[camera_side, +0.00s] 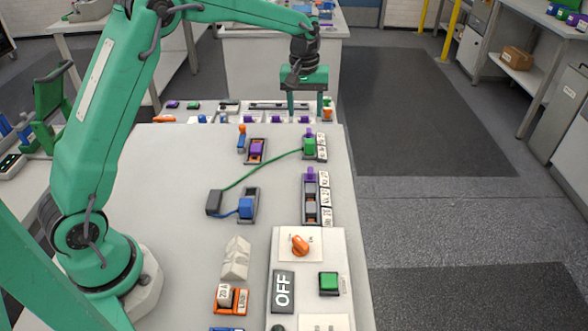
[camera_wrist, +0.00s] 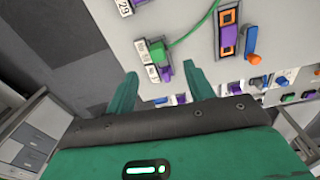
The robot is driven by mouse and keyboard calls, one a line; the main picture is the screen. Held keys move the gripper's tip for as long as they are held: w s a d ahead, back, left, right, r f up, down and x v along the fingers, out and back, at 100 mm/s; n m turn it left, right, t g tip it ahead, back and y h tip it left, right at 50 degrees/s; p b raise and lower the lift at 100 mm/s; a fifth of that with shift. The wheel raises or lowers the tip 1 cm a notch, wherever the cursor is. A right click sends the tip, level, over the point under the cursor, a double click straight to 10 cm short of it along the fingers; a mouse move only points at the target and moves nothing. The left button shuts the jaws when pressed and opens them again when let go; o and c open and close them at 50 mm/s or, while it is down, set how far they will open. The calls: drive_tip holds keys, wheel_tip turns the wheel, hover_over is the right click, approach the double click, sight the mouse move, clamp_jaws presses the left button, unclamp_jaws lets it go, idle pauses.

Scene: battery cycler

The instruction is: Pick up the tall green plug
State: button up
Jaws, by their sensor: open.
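The green plug (camera_side: 309,147) sits in a socket strip near the far right part of the table, with a green cable running from it. It also shows in the wrist view (camera_wrist: 157,52), ahead of and between my fingertips. My gripper (camera_side: 305,110) is open and empty, pointing down beyond the plug toward the table's far end. In the wrist view my gripper (camera_wrist: 161,70) has its two fingers apart on either side of the plug's line. I see no contact with the plug; the height gap is hard to judge.
The green cable (camera_side: 262,168) leads to a dark box (camera_side: 213,203). Close to the plug is a purple plug (camera_side: 256,149) with an orange-and-blue lever (camera_side: 241,138). A blue plug (camera_side: 246,207), a grey-and-purple socket strip (camera_side: 310,195) and a control panel (camera_side: 258,285) lie nearer.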

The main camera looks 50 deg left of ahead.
drive_tip(key=n, duration=0.1)
hover_over(310, 140)
drive_tip(key=shift+g, duration=0.3)
wheel_tip(310, 140, down, 5)
drive_tip(key=shift+r, duration=0.1)
drive_tip(key=shift+f, duration=1.35)
drive_tip(key=shift+s+f, duration=0.1)
drive_tip(key=shift+f, duration=2.5)
clamp_jaws()
